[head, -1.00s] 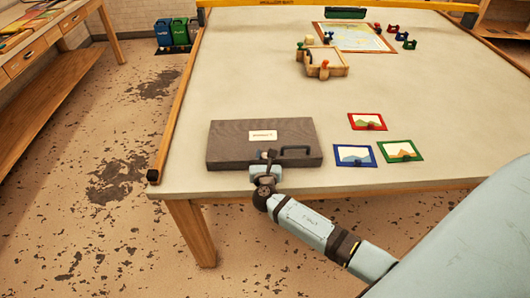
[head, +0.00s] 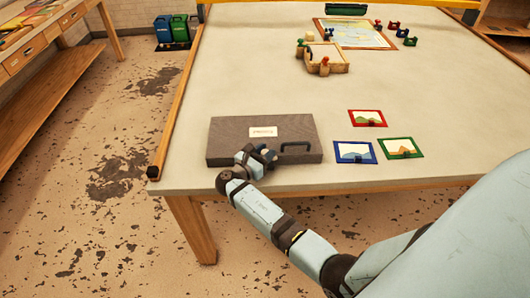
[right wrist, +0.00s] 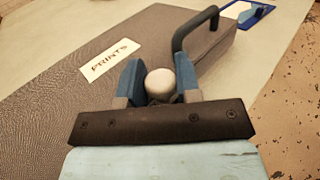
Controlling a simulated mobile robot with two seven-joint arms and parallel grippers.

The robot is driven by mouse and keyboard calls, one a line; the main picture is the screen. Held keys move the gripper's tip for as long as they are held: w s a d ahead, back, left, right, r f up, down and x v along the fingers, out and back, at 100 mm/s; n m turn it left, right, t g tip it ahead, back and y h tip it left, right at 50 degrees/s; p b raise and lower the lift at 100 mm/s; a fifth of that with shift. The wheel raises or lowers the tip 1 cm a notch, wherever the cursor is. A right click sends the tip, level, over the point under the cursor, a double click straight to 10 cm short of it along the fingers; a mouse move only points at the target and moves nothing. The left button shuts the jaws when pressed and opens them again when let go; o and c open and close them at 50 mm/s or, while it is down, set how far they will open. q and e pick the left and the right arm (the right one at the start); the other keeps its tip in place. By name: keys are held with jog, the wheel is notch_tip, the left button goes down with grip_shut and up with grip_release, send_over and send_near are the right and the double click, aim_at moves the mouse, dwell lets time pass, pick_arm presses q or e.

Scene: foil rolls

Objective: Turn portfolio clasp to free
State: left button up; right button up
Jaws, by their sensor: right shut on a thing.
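The dark grey portfolio (head: 225,138) lies closed at the table's front left, with a white label (head: 263,132) reading PRINTS and a dark handle (head: 297,147) at its front right. My right gripper (head: 265,154) is at its front edge, left of the handle. In the right wrist view my right gripper (right wrist: 160,80) has its two blue fingers shut on either side of a pale round clasp knob (right wrist: 160,83). The rest of the clasp is hidden behind the gripper. My left gripper is in neither view.
Red (head: 367,118), blue (head: 354,152) and green (head: 400,148) framed pictures lie right of the portfolio. A wooden tray (head: 327,64) and a map board (head: 357,33) are farther back. The middle of the table is clear.

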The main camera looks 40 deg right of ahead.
jog(key=shift+g, duration=0.3)
jog(key=o, duration=0.9)
jog(key=shift+c, duration=0.2)
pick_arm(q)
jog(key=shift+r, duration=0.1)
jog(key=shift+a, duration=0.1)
